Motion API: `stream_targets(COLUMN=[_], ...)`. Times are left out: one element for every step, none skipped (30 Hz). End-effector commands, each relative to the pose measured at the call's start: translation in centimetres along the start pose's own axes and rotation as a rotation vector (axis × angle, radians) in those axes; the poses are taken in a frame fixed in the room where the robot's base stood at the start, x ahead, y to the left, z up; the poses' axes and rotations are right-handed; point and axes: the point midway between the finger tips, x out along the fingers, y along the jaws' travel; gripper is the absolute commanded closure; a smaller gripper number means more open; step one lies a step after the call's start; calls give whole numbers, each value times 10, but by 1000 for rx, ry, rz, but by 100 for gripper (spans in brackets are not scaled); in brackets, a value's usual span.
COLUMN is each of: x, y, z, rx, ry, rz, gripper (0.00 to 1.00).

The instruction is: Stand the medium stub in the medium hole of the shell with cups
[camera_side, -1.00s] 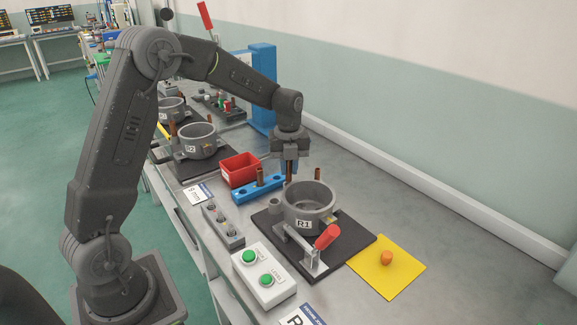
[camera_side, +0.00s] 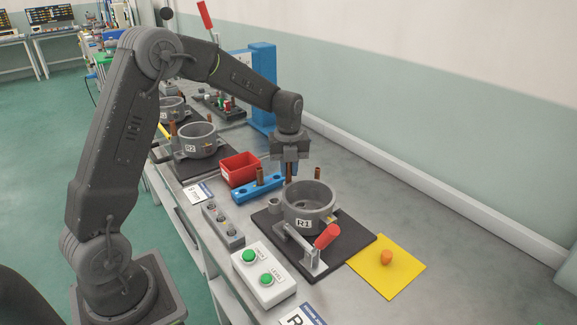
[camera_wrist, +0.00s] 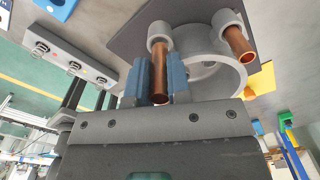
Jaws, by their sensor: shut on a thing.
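The grey shell marked R1 (camera_side: 310,208) stands on a black plate with small cups on its outside. My gripper (camera_side: 290,172) is above its far left side, its blue fingers shut on an upright copper stub (camera_wrist: 160,72). In the wrist view, where my gripper (camera_wrist: 158,82) also shows, the stub's lower end meets a cup (camera_wrist: 159,30); I cannot tell whether it is inside or just over it. Another copper stub (camera_side: 317,173) stands in a farther cup (camera_wrist: 226,18). A cup at the shell's left (camera_side: 274,204) looks empty.
A blue rack (camera_side: 258,189) with a copper stub in it and a red bin (camera_side: 239,169) lie left of the shell. A red-handled clamp (camera_side: 326,237) stands in front. A yellow sheet (camera_side: 385,268) bears an orange piece. A button box (camera_side: 264,275) is nearer. The right tabletop is clear.

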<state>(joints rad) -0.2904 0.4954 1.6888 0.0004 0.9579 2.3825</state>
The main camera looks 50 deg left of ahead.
Motion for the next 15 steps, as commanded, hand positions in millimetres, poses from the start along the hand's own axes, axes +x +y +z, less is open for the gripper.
stream_targets(x=[2,2,3,4,5,6,6,7,8,8,9,10,10,10,10], y=[0,0,0,0,0,0,0,0,0,0,0,0,0,0,0], z=[0,0,0,0,0,0,0,0,0,0,0,0,0,0,0], rx=[0,0,0,0,0,0,0,0,0,0,0,0,0,0,0], ry=[1,1,1,0,0,0,0,0,0,0,0,0,-1,-1,-1], rz=[1,1,1,0,0,0,0,0,0,0,0,0,-1,-1,-1], gripper=[100,100,100,100,100,100,100,100,100,100,100,100,81,79,75])
